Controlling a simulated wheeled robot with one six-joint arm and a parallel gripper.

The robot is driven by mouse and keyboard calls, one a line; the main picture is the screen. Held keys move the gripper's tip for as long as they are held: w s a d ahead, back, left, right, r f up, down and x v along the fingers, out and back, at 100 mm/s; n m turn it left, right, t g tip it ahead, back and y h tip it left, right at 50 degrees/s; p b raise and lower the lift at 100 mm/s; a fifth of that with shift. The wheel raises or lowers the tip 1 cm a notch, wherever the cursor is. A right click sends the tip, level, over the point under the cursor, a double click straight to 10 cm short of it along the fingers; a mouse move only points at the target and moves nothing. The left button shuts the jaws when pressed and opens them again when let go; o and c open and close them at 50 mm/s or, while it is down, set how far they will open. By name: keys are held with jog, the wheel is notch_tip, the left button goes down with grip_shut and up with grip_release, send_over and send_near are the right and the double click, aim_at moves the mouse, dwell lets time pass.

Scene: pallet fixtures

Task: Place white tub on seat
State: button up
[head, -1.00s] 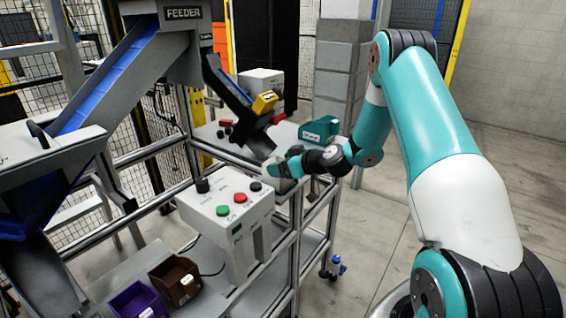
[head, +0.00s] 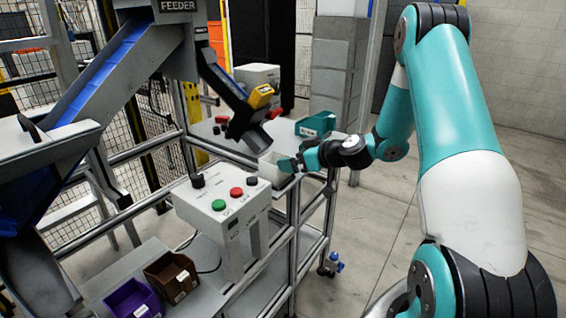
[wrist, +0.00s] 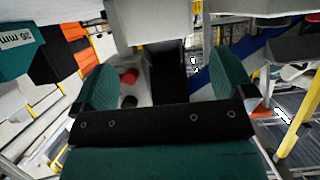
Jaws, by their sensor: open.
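The white tub (head: 272,168) stands at the near edge of the upper shelf, below the lower end of the dark chute. My gripper (head: 290,165) is just right of the tub, at about its height. In the wrist view its two green fingers (wrist: 163,78) are spread apart with nothing held between them. A pale block (wrist: 150,22), which looks like the white tub, fills the top centre beyond the fingertips. The seat cannot be made out clearly; the tub's underside is hidden.
A teal bin (head: 316,124) stands behind my gripper on the shelf. A control box (head: 222,207) with buttons stands in front. Brown (head: 171,277) and purple (head: 133,299) bins are lower left.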

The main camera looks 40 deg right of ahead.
jog(key=b+v, duration=0.1)
jog(key=v, duration=0.5)
jog(key=s+a+r+n+g+y, duration=0.1)
jog(key=s+a+r+g, duration=0.15)
jog(key=a, duration=0.55)
jog(key=s+a+r+n+g+y, duration=0.1)
jog(key=s+a+r+n+g, duration=0.15)
jog(key=a, duration=0.55)
jog(key=s+a+r+g+y, duration=0.1)
jog(key=s+a+g, duration=0.2)
jog(key=a, duration=0.5)
jog(key=s+a+r+g+h, duration=0.1)
jog(key=s+a+g, duration=0.1)
jog(key=s, duration=0.7)
jog(key=s+a+r+g+h, duration=0.2)
jog(key=s+a, duration=0.2)
jog(key=s, duration=0.4)
jog(key=shift+s+g, duration=0.4)
